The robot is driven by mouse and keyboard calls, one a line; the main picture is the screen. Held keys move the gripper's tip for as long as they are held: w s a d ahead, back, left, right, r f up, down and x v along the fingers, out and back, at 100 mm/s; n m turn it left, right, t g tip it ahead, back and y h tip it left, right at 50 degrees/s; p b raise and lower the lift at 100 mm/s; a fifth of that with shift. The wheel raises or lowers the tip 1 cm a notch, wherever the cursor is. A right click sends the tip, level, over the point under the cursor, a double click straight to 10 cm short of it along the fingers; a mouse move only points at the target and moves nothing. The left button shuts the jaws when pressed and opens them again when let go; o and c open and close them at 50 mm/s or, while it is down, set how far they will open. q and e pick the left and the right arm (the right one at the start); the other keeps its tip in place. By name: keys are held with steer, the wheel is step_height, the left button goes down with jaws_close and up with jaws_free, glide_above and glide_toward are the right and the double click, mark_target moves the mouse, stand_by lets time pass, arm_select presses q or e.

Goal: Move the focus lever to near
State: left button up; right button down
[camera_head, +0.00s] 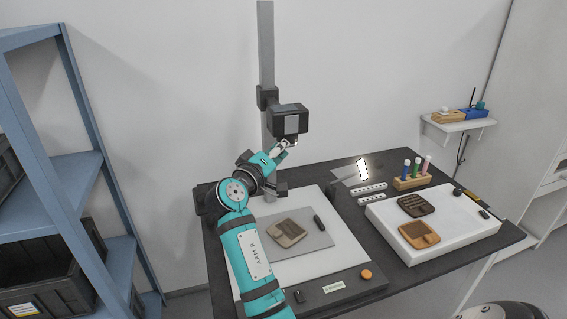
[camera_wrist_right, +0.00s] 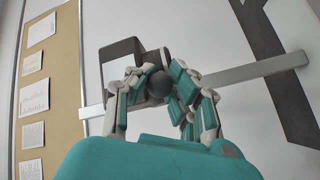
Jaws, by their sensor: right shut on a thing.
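The copy-stand camera (camera_head: 291,121), a dark box, sits on a tall grey column (camera_head: 266,50). My right gripper (camera_head: 284,147) is just below and left of it. In the right wrist view my right gripper (camera_wrist_right: 160,95) is shut on a dark round knob (camera_wrist_right: 158,82), which appears to be the end of the focus lever. The grey camera body (camera_wrist_right: 122,50) shows right behind the knob. The lever's near and far marks cannot be read. My left gripper is not in view.
Below, a brown sherd (camera_head: 288,233) lies on the stand's grey base. A white tray (camera_head: 450,235) with two sherds is to the right, near a rack of coloured tubes (camera_head: 411,181). A blue shelf (camera_head: 45,150) stands left.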

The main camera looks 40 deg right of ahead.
steer(key=c, duration=1.1)
jaws_free()
steer(key=shift+a+r, duration=0.1)
steer(key=shift+a, duration=0.05)
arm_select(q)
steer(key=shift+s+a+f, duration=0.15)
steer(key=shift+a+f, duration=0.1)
